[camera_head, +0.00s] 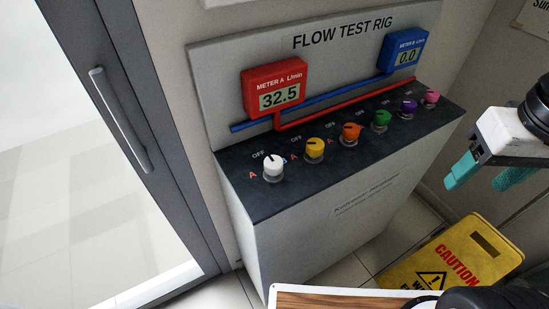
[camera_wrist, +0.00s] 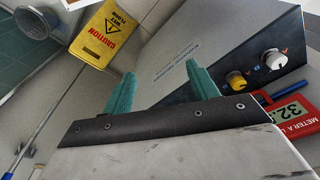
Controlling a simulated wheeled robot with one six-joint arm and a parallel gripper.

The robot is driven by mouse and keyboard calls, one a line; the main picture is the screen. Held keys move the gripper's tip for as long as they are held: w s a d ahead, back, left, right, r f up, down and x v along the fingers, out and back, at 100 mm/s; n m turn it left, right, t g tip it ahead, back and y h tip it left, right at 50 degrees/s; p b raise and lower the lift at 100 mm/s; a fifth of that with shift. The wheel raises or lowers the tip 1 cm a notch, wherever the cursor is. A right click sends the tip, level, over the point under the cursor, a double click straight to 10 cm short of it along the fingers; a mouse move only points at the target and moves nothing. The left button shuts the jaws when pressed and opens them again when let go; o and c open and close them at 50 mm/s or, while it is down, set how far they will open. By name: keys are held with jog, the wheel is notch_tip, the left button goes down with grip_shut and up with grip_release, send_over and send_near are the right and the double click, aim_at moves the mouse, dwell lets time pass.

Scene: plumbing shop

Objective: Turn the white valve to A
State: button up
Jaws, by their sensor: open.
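The white valve (camera_head: 273,167) is the leftmost knob on the dark top of the flow test rig (camera_head: 330,218). A red A label is at its left and an OFF label is behind it. A small dark mark shows on its top, but I cannot tell surely which label it faces. The valve also shows at the right of the wrist view (camera_wrist: 275,60). My gripper (camera_head: 486,176) is open and empty at the right of the head view, well apart from the valve. Its two teal fingers (camera_wrist: 161,72) show in the wrist view.
Yellow (camera_head: 314,149), orange (camera_head: 351,132), green (camera_head: 381,119), purple and pink knobs stand in a row beyond the white valve. Red meter A (camera_head: 275,87) reads 32.5; blue meter B (camera_head: 403,51) reads 0.0. A yellow caution sign (camera_head: 455,258) stands on the floor at right.

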jog(key=w+a+f+n+g, duration=0.2)
jog(key=w+a+n, duration=0.1)
jog(key=a, duration=0.3)
jog(key=m, duration=0.4)
send_over(274, 161)
jog(key=shift+t, duration=0.3)
notch_tip(274, 161, down, 4)
jog(key=shift+s+f, duration=0.1)
jog(key=shift+s, duration=0.05)
jog(key=shift+m, duration=0.5)
jog(key=shift+a+f, duration=0.1)
jog(key=shift+f, duration=0.3)
notch_tip(274, 161, down, 7)
jog(key=shift+r, duration=0.1)
jog(key=c, duration=1)
